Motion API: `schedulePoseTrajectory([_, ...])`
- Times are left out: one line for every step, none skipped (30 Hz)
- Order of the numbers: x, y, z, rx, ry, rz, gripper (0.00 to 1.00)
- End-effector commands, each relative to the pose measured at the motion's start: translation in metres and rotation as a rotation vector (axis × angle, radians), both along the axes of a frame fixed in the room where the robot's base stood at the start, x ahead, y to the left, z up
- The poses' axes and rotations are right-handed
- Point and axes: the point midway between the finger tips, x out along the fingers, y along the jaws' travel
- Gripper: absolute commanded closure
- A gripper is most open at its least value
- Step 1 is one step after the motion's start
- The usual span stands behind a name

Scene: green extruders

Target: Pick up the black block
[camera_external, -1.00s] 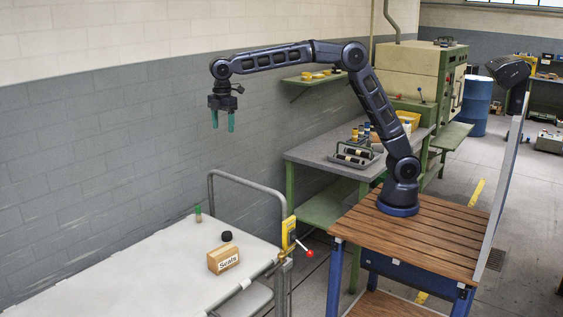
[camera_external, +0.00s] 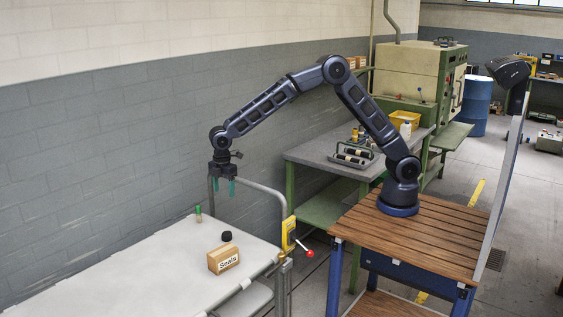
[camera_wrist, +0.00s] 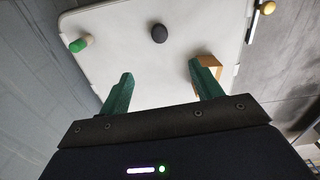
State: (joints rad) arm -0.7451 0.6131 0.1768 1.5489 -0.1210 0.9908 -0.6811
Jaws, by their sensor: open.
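My gripper (camera_external: 223,187) has green fingers, points down above the table and is apart from the block. It also shows in the wrist view (camera_wrist: 160,80), open with nothing between the fingers.
A small green-and-tan cylinder (camera_external: 198,214) stands near the table's far edge; it also shows in the wrist view (camera_wrist: 80,43). A grey rail (camera_external: 262,188) with a yellow control box (camera_external: 288,234) rises at the table's right end. The brick wall is close behind.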

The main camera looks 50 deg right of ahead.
Motion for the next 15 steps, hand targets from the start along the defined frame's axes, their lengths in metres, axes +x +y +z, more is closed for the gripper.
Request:
schedulePoseTrajectory([-0.001, -0.001, -0.025, -0.005, 0.004, 0.000, 0.36])
schedulePoseTrajectory([-0.001, -0.001, -0.038, -0.005, 0.004, 0.000, 0.36])
schedulePoseTrajectory([-0.001, 0.000, -0.053, -0.004, 0.004, 0.000, 0.36])
schedulePoseTrajectory([-0.001, 0.000, -0.064, -0.003, 0.003, 0.001, 0.36])
schedulePoseTrajectory([-0.001, 0.000, -0.072, -0.003, 0.003, 0.000, 0.36])
schedulePoseTrajectory([-0.001, 0.000, -0.083, -0.002, 0.002, 0.000, 0.36])
schedulePoseTrajectory([0.000, 0.000, -0.090, -0.003, 0.002, -0.001, 0.36])
schedulePoseTrajectory([0.000, 0.000, -0.095, -0.002, 0.001, -0.001, 0.36])
schedulePoseTrajectory([0.000, 0.000, -0.100, 0.000, 0.000, -0.001, 0.36])
schedulePoseTrajectory([0.000, 0.000, -0.103, 0.000, 0.000, -0.001, 0.36])
schedulePoseTrajectory([0.000, 0.000, -0.105, 0.000, 0.000, 0.000, 0.36])
schedulePoseTrajectory([0.000, 0.000, -0.109, 0.000, 0.000, 0.000, 0.36])
schedulePoseTrajectory([0.000, 0.000, -0.111, 0.000, 0.000, 0.000, 0.36])
schedulePoseTrajectory([0.000, 0.000, -0.113, 0.000, 0.000, 0.000, 0.36])
schedulePoseTrajectory([0.000, 0.000, -0.117, 0.000, 0.000, 0.000, 0.36])
